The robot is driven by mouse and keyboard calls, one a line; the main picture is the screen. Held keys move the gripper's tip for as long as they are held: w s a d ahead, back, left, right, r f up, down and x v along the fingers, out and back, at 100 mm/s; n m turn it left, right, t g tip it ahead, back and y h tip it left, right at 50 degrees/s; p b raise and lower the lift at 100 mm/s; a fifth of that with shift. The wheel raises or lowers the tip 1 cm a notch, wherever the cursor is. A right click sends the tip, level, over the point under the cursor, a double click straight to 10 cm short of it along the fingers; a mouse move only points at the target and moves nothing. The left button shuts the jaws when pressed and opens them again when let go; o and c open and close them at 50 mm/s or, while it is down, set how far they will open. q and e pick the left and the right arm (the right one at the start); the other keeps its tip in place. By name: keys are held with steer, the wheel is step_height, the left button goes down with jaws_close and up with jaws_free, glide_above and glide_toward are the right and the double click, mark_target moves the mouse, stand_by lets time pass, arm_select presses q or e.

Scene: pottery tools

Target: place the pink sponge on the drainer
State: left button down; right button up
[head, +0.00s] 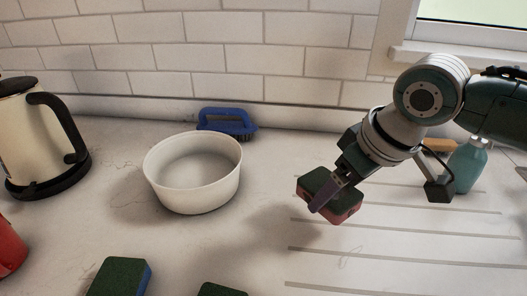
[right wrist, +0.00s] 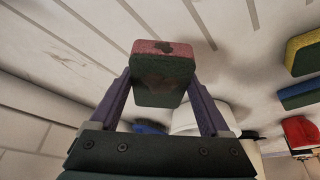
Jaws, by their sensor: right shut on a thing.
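The pink sponge (head: 345,208), with a dark green scouring face, is between the fingers of my right gripper (head: 328,192). It also shows between the fingers in the right wrist view (right wrist: 163,72). My right gripper is shut on it and holds it tilted, apparently above the counter, with a shadow below left. The drainer (head: 400,246) is the set of parallel grooves in the counter at the right of the head view. The sponge appears over the drainer's left end. My left gripper is not in view.
A white bowl (head: 196,195) and a blue brush (head: 226,122) stand left of the sponge. A kettle (head: 22,140) is far left. A blue-green sponge (head: 120,278) lies at the front. A teal bottle (head: 467,168) stands behind the drainer. The grooves in front look clear.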

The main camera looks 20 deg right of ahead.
mark_target(327, 224)
steer(key=shift+f+b, duration=0.45)
steer(key=shift+f, duration=1.9)
steer(key=shift+f, duration=0.15)
steer(key=o, duration=0.8)
